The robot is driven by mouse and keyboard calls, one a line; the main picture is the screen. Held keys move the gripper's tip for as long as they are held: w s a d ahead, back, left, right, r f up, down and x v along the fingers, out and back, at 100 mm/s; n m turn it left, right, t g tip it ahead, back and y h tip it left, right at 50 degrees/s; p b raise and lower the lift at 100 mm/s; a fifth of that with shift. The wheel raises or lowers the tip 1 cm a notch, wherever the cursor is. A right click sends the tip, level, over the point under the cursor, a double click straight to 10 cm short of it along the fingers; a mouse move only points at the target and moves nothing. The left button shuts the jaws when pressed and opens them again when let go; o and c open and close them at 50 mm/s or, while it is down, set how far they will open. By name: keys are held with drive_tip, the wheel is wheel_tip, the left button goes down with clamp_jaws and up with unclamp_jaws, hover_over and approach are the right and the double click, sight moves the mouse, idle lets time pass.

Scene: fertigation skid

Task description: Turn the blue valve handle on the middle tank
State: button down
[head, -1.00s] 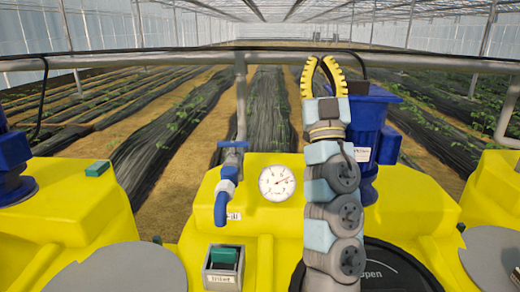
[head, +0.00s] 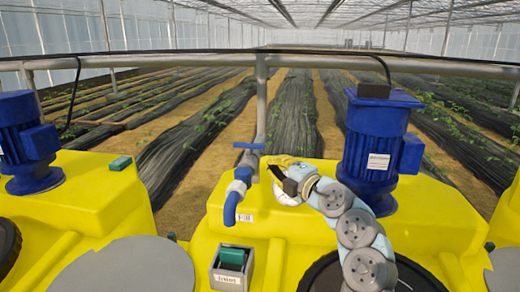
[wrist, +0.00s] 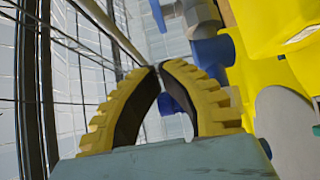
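The blue valve handle (head: 249,146) is a short flat bar on top of the valve on the middle yellow tank (head: 222,200). It lies crosswise to the upright grey pipe. A blue elbow pipe (head: 231,207) curves down below it. My gripper (head: 275,172) is just right of and lower than the handle, its yellow fingers pointing left, apart from it as far as I can tell. In the wrist view the ribbed fingers (wrist: 158,67) curve together with tips nearly touching and nothing held. Blue fittings (wrist: 213,50) show beyond the right finger; a dark blue piece (wrist: 157,15) shows at the top.
A big blue motor (head: 377,140) stands right of my gripper. The pressure gauge (head: 284,196) is mostly hidden behind my gripper. A grey box with a green switch (head: 232,258) is in front. A horizontal grey rail (head: 330,64) runs behind. Another blue motor (head: 26,140) stands left.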

drive_tip(key=p, duration=0.1)
approach(249, 149)
drive_tip(key=a+r, duration=0.2)
drive_tip(key=a, duration=0.2)
drive_tip(key=shift+w+d+f+p, duration=0.1)
drive_tip(key=shift+w+d+p, duration=0.1)
drive_tip(key=shift+w, duration=1.05)
drive_tip(key=shift+w+d+f+p, duration=0.1)
drive_tip(key=shift+w+p, duration=0.05)
drive_tip(key=shift+w, duration=1.15)
